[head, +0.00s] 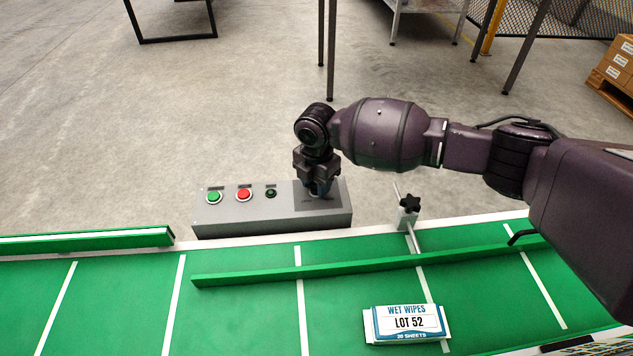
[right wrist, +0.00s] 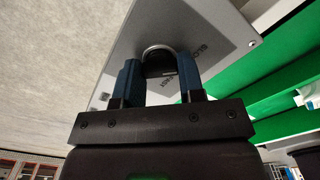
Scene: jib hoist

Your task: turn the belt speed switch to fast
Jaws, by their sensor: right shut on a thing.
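The grey control box (head: 270,222) stands along the far edge of the green belt. The belt speed switch is hidden under my right gripper (head: 320,190) in the head view. In the right wrist view, my right gripper (right wrist: 160,78) has its two blue fingers either side of the black switch knob (right wrist: 158,62) and is shut on it. The panel plate (right wrist: 215,25) carries dark lettering beside the knob, partly covered by a finger. I cannot tell which way the knob points. My left gripper is not in view.
A green button (head: 214,197), a red button (head: 243,195) and a small dark green lamp (head: 271,193) sit left of my gripper. A clamp with a black star knob (head: 409,203) stands right of the box. A wet wipes pack (head: 407,323) lies on the belt (head: 250,320).

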